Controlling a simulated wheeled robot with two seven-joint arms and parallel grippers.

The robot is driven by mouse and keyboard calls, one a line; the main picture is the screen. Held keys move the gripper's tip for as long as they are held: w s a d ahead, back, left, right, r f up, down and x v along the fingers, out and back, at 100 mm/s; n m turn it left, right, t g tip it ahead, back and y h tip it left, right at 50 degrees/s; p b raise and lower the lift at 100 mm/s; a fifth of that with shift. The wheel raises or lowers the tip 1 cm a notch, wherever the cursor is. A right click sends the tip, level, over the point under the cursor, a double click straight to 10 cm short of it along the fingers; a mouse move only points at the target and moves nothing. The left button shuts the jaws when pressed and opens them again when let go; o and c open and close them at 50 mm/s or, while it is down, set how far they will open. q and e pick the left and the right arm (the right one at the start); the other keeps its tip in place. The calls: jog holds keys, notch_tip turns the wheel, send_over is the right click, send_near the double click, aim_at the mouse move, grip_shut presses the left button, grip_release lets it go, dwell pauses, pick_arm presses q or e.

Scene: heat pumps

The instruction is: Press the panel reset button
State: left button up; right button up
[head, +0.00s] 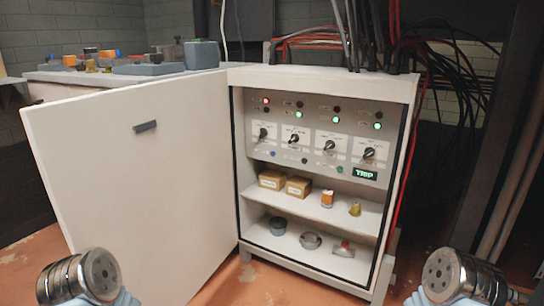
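The control panel (320,133) is inside an open white cabinet (318,82) at the centre of the head view. A row of small buttons runs along its lower part: a blue one (273,154), a black one (304,160) and a green one (339,169). Their labels are too small to read, so I cannot tell which is the reset button. A green-lit display (364,174) right of them reads TRIP. One lamp (266,101) at upper left glows red; other lamps glow green. My arms show at the bottom left and right corners, well short of the cabinet. No gripper fingers show.
The cabinet door (135,180) is swung wide open to the left. Shelves below the panel hold cardboard boxes (298,186), an orange-labelled jar (327,199) and small parts. Cables (395,40) rise from the cabinet top. A cluttered table (120,75) stands behind the door.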

grip_shut()
dwell(1.5)
